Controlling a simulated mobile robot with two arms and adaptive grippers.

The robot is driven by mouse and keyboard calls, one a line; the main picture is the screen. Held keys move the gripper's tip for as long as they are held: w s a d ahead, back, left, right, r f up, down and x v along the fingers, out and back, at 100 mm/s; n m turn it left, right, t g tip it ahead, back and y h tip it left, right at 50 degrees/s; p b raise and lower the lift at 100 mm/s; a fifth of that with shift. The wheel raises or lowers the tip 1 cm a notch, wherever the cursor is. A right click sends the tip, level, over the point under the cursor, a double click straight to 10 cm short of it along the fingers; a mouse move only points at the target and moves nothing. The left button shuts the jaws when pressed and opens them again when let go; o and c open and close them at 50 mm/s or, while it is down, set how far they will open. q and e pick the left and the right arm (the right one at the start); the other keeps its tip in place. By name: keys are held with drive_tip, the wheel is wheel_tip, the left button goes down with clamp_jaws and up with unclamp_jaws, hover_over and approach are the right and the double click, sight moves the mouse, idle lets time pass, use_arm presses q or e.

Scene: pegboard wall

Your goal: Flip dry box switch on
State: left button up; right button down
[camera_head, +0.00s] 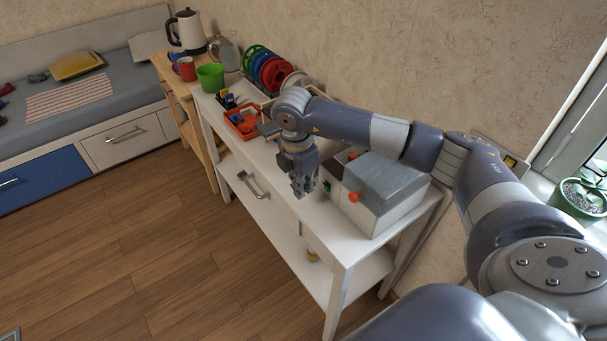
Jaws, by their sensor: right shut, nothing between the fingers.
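The dry box (390,190), a white box with a grey translucent lid, sits at the near end of the white table. Orange-red knobs show on it, one low on its front (355,197) and one further back (352,155). A small dark and green part (327,186), perhaps the switch, shows at the box's left front edge; its position cannot be read. My right gripper (302,191) is shut and empty, pointing down just left of the box, seemingly apart from it. My right arm crosses above the box and hides part of its back. My left gripper is not in view.
On the white table (315,225) stand an orange-red tray (243,122) with small items, a green cup (211,77) and a rack of coloured discs (267,68). The wooden floor (170,250) ahead is clear.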

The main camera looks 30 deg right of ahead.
sight(326, 187)
drive_tip(key=f, duration=0.3)
drive_tip(key=shift+d+f, duration=0.2)
drive_tip(key=shift+f, duration=0.2)
drive_tip(key=d+p, duration=0.2)
drive_tip(key=shift+w+d+r, duration=0.15)
drive_tip(key=shift+d+r, duration=0.15)
drive_tip(key=shift+d, duration=0.05)
drive_tip(key=shift+d+r, duration=0.1)
drive_tip(key=shift+d, duration=0.4)
drive_tip(key=shift+d+r+y, duration=0.25)
drive_tip(key=shift+d+y, duration=0.35)
drive_tip(key=shift+y, duration=0.2)
drive_tip(key=shift+a, duration=0.1)
drive_tip(key=shift+r, duration=0.2)
